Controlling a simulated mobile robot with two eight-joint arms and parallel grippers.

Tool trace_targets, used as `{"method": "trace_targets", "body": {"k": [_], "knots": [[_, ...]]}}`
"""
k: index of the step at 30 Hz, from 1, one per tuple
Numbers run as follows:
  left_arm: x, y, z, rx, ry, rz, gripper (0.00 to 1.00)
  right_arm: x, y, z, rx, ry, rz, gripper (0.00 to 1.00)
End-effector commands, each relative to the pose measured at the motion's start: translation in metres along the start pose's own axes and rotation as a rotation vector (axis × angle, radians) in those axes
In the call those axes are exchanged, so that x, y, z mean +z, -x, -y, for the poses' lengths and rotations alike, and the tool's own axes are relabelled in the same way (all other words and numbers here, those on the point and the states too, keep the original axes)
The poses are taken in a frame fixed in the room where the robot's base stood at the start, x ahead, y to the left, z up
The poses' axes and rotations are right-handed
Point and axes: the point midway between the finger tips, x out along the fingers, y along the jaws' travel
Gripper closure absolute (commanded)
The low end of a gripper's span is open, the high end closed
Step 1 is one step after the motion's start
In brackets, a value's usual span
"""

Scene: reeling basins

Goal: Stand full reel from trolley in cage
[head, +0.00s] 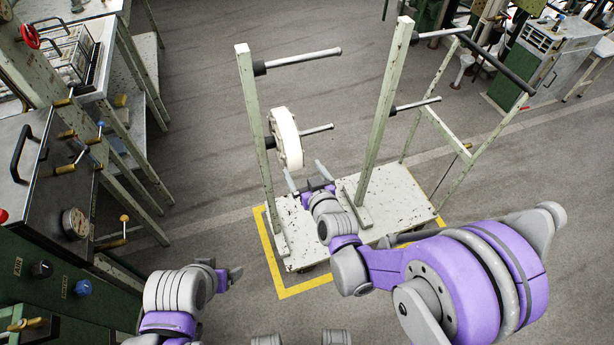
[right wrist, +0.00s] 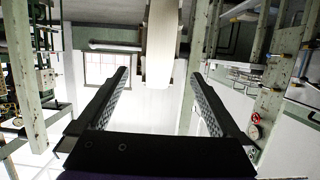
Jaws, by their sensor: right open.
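The full reel (head: 286,138), white with a grey rim, hangs on a peg of the left post of the trolley (head: 302,238). My right gripper (head: 304,168) is open and empty, just below and right of the reel in the head view. In the right wrist view the reel (right wrist: 159,45) stands ahead, between the lines of the two open fingers (right wrist: 158,82); I see no contact. My left gripper (head: 231,275) is low at the left, away from the trolley; its jaws are too small to read. I cannot make out a cage.
The trolley's other pegs (head: 302,58) look bare, and its posts (head: 385,110) stand close to my right arm. Yellow floor tape (head: 279,279) runs around the trolley. A green machine (head: 40,190) with knobs stands at the left. Open floor (head: 200,90) lies behind.

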Motion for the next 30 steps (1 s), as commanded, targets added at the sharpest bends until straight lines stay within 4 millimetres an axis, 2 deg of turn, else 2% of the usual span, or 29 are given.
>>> {"method": "trace_targets", "body": {"k": [18, 24, 30], "knots": [[0.008, -0.013, 0.0, 0.0, 0.0, 0.005, 0.18, 0.002, -0.075, 0.0, 0.0, 0.0, 0.001, 0.0], [0.01, -0.016, 0.0, 0.0, 0.0, 0.006, 0.18, 0.001, -0.09, 0.0, 0.0, 0.0, 0.001, 0.0], [0.011, -0.017, 0.0, 0.0, 0.0, 0.006, 0.18, 0.0, -0.097, 0.0, 0.0, 0.0, 0.001, 0.0]]}}
